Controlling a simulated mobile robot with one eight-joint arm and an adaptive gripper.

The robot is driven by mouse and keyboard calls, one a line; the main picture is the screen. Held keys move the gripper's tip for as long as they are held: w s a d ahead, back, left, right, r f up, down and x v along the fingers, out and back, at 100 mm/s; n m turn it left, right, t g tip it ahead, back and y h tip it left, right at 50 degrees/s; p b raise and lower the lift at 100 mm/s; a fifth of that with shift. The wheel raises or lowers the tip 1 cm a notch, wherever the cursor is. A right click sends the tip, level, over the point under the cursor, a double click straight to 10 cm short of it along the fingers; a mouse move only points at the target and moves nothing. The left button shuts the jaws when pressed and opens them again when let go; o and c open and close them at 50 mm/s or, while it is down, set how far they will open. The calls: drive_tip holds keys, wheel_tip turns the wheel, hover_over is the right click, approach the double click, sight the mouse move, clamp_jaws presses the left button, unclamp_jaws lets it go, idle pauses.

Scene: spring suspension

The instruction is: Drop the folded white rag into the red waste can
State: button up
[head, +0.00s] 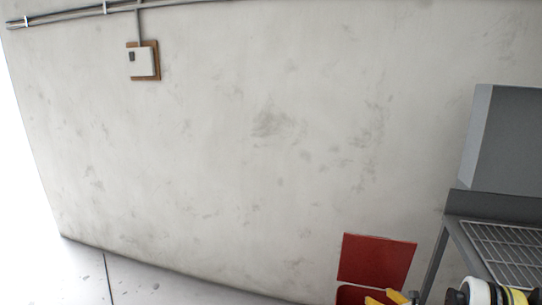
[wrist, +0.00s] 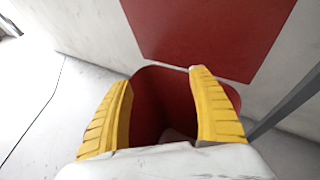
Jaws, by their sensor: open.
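The red waste can (head: 350,294) stands near the wall at the bottom of the head view, its red lid (head: 376,260) raised behind it. In the wrist view the can (wrist: 158,95) opens between my fingers, with the lid (wrist: 205,35) beyond. My gripper (head: 390,298) is at the can; in the wrist view its yellow fingers (wrist: 162,78) are spread over the opening with nothing between them. A pale pinkish patch (wrist: 176,135) shows low inside the can; it may be the folded white rag, but it is mostly hidden by a scuffed white surface at the bottom edge.
A grey metal stand with a wire rack (head: 505,250) is to the right of the can; its leg (head: 434,265) is close by. The stained wall (head: 250,150) is behind the can. Bare floor (wrist: 65,95) lies to the left.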

wheel_tip(320, 180, up, 10)
idle(0.4)
